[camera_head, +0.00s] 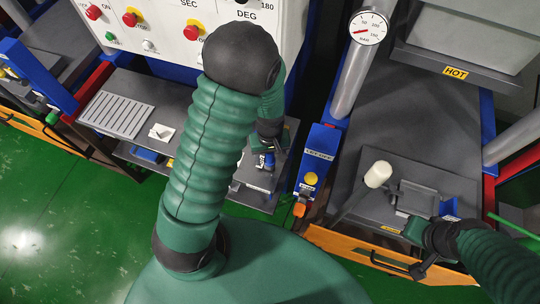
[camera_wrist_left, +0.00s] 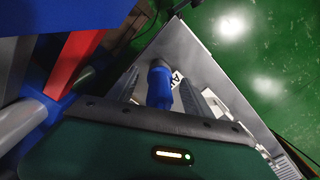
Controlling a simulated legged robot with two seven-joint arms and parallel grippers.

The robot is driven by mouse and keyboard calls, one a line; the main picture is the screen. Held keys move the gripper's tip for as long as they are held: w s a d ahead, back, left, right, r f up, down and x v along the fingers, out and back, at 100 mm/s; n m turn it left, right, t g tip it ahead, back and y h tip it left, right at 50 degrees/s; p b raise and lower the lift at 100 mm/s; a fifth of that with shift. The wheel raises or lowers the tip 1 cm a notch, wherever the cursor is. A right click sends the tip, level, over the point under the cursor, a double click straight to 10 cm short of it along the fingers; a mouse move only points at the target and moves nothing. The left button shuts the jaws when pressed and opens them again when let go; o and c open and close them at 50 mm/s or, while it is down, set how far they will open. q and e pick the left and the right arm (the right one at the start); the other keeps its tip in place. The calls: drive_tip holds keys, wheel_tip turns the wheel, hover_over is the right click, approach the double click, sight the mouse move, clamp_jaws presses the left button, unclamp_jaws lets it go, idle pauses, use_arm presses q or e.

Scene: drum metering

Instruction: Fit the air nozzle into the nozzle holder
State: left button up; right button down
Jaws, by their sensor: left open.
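The air nozzle (camera_wrist_left: 160,82), a blue cylinder with a dark round end, shows in the left wrist view between the two grey fingers of my left gripper (camera_wrist_left: 157,92). The fingers are apart, and a gap shows to their sides; I cannot tell if either touches it. In the head view my left gripper (camera_head: 264,160) is over the small grey shelf, partly hidden by my own arm, with a bit of blue at its tip. The nozzle holder cannot be made out; a white label lies beside the nozzle. My right gripper (camera_head: 415,230) is low at the right, its jaws unclear.
A control panel (camera_head: 185,28) with red knobs stands behind the grey shelf (camera_head: 258,200). A blue post (camera_head: 318,150) with a yellow button separates it from the right-hand press table (camera_head: 385,120). A white-tipped handle (camera_head: 378,174) rises near my right gripper. Green floor is open at left.

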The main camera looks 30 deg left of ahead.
use_arm(q)
wheel_tip(320, 180, up, 17)
drive_tip(key=p, duration=0.1)
drive_tip(key=shift+f+p, duration=0.15)
drive_tip(key=shift+p, duration=0.15)
idle(0.8)
